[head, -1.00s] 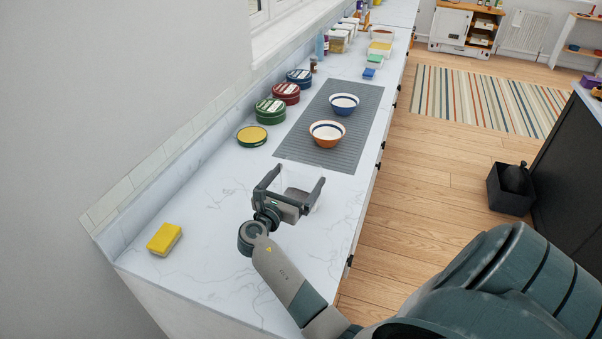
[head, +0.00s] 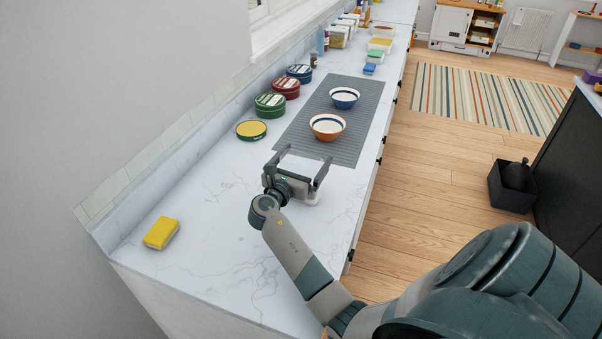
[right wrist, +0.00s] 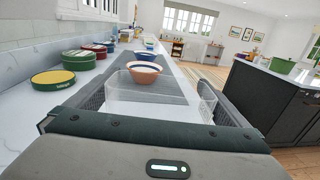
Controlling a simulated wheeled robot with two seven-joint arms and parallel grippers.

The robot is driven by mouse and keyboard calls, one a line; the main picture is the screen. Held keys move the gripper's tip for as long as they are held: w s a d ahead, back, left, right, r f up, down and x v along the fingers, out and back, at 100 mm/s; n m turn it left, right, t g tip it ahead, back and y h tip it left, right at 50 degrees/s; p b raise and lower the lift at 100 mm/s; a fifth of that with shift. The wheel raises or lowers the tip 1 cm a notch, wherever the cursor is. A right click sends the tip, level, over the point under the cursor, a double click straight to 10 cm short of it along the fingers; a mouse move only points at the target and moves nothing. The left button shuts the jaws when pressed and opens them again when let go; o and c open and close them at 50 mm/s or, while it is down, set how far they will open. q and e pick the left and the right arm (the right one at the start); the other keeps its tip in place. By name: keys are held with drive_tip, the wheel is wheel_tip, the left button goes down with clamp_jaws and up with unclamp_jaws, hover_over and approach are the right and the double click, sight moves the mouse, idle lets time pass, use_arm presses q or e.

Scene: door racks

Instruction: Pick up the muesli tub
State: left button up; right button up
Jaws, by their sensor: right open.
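A clear, see-through tub (head: 301,167), which I take to be the muesli tub, stands on the marble counter just before the grey ribbed mat. I cannot read a label or make out its contents. My right gripper (head: 307,154) is open, with one finger on each side of the tub. In the right wrist view the tub (right wrist: 150,103) shows between the two fingers (right wrist: 153,95). I cannot tell whether the fingers touch its walls. My gripper's body hides the near part of the tub. My left gripper is not in view.
An orange bowl (head: 327,127) and a blue bowl (head: 344,97) stand on the ribbed mat (head: 303,134). Round green (head: 270,105), red (head: 286,88) and blue tins line the wall side, near a yellow-topped lid (head: 251,130). A yellow sponge (head: 161,233) lies front left.

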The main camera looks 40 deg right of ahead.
drive_tip(key=shift+w+d, duration=0.2)
drive_tip(key=shift+d, duration=0.3)
drive_tip(key=c, duration=1.2)
drive_tip(key=shift+r, duration=0.1)
